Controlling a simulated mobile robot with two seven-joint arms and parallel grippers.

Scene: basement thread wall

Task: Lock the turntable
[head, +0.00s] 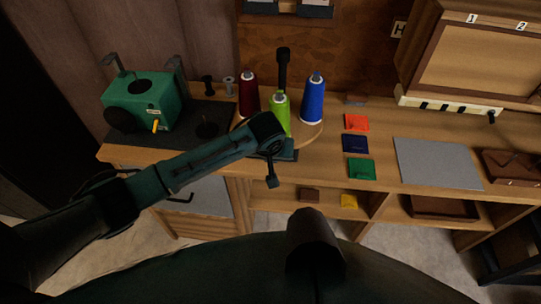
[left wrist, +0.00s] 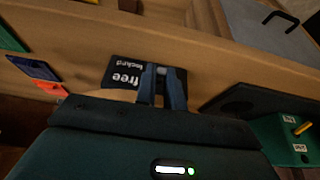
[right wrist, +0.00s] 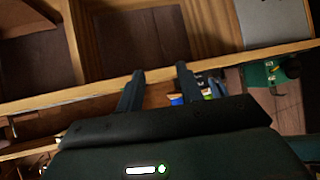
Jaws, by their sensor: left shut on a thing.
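The turntable (head: 311,136) is a round wooden disc on the workbench, carrying a dark red spool (head: 248,97), a lime green spool (head: 280,118) and a blue spool (head: 313,100). A black plate (left wrist: 125,76) marked "free" and "locked" shows upside down in the left wrist view. My left gripper (left wrist: 161,80) is at this plate, shut on a small grey lock lever (left wrist: 161,71) between its fingers. Fingers and hand hide most of the lever, so I cannot tell which word it points to. My right gripper (right wrist: 160,80) is open and empty, near the shelf front.
A green machine (head: 140,103) stands on a dark mat at the left. Red, blue and green patches (head: 357,144) and a grey sheet (head: 437,163) lie right of the turntable. A wooden cabinet (head: 478,60) is at the back right. Open shelves (head: 285,192) run below the top.

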